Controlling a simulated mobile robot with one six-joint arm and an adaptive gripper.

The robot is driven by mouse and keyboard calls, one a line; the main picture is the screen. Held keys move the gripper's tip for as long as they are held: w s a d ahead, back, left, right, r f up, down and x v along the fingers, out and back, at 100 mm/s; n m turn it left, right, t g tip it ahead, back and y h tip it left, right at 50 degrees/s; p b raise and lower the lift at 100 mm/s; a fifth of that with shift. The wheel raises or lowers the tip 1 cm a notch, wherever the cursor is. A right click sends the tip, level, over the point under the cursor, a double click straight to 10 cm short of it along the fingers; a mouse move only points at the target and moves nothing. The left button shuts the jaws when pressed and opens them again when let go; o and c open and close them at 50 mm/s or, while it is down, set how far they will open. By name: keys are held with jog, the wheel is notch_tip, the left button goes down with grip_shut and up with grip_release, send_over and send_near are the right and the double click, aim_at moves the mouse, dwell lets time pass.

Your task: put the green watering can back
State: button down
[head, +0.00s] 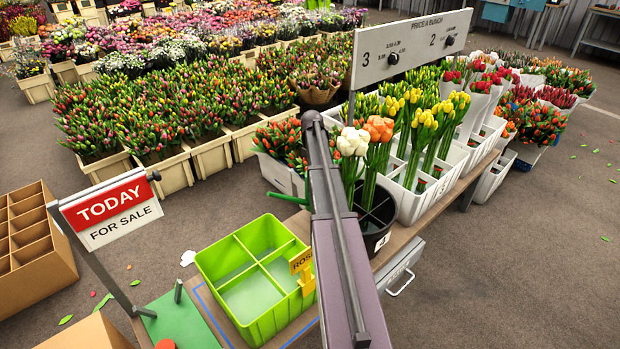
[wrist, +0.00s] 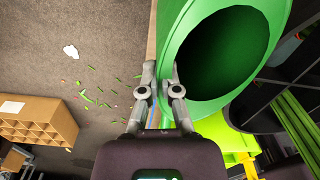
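The green watering can (wrist: 195,75) is large in the wrist view, its wide round dark mouth turned toward the camera. In the head view only a thin green part of what looks like the can (head: 288,198) shows left of my arm, which hides the rest. My gripper (wrist: 161,66) is at the can's left side in the wrist view. Its two fingers are a little apart, and the right one overlaps the green wall. What lies between the fingertips is unclear, so I cannot tell whether they hold the can. In the head view my gripper is hidden behind my arm.
A lime green divided crate (head: 222,262) stands on the bench, with an orange tag at its right. A black bucket (head: 377,218) of tulips and white crates (head: 418,205) are beyond. A TODAY sign (head: 110,210) stands left. Open floor lies left of the bench.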

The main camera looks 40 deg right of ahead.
jog(key=shift+f+b, duration=1.85)
jog(key=shift+b, duration=0.05)
jog(key=shift+f, duration=0.15)
jog(key=c, duration=0.8)
grip_release()
notch_tip(320, 180, up, 12)
jog(key=p, duration=1.2)
jog(key=shift+w+r, duration=0.1)
jog(key=shift+r, duration=0.1)
